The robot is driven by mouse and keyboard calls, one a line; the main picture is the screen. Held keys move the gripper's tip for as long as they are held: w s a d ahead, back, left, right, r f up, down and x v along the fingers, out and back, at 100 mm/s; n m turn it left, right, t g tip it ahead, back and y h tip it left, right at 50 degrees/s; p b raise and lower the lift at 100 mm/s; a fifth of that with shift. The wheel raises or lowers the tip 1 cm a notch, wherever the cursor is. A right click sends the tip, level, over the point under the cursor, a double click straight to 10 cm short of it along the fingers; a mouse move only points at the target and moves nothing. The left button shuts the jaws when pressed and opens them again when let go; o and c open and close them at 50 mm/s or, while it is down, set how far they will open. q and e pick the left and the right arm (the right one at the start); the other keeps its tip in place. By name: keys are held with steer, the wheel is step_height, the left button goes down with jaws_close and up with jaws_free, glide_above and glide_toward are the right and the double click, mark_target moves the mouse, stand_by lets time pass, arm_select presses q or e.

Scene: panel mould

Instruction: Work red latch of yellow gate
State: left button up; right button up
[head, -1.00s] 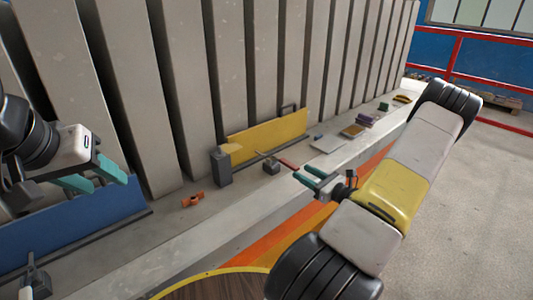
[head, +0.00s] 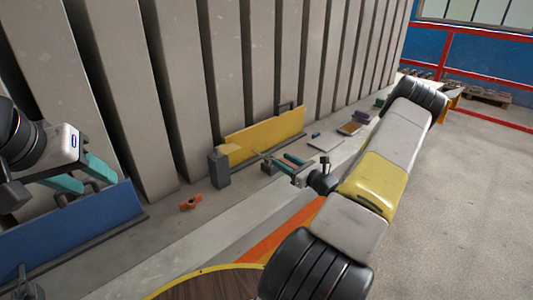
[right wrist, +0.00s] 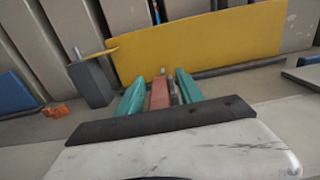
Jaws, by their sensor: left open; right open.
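The yellow gate (head: 270,133) stands upright on the ledge against the ribbed grey wall. It fills the upper middle of the right wrist view (right wrist: 205,45). The red latch (right wrist: 159,94) is a red bar in front of the gate, lying between the two teal fingers of my right gripper (right wrist: 160,82). The fingers are open on either side of it; whether either touches it I cannot tell. In the head view my right gripper (head: 284,163) is just in front of the gate and largely hides the latch. My left gripper (head: 83,175) is open and empty above a blue panel at the left.
A grey post (head: 219,171) stands at the gate's left end. An orange part (head: 190,203) lies on the ledge. The blue panel (head: 75,232) is at the left. A pale flat plate (head: 325,144) and small coloured pieces lie further right along the ledge.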

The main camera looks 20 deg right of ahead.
steer(key=shift+w+a, duration=0.1)
steer(key=shift+w, duration=0.2)
jaws_close()
stand_by(1.3)
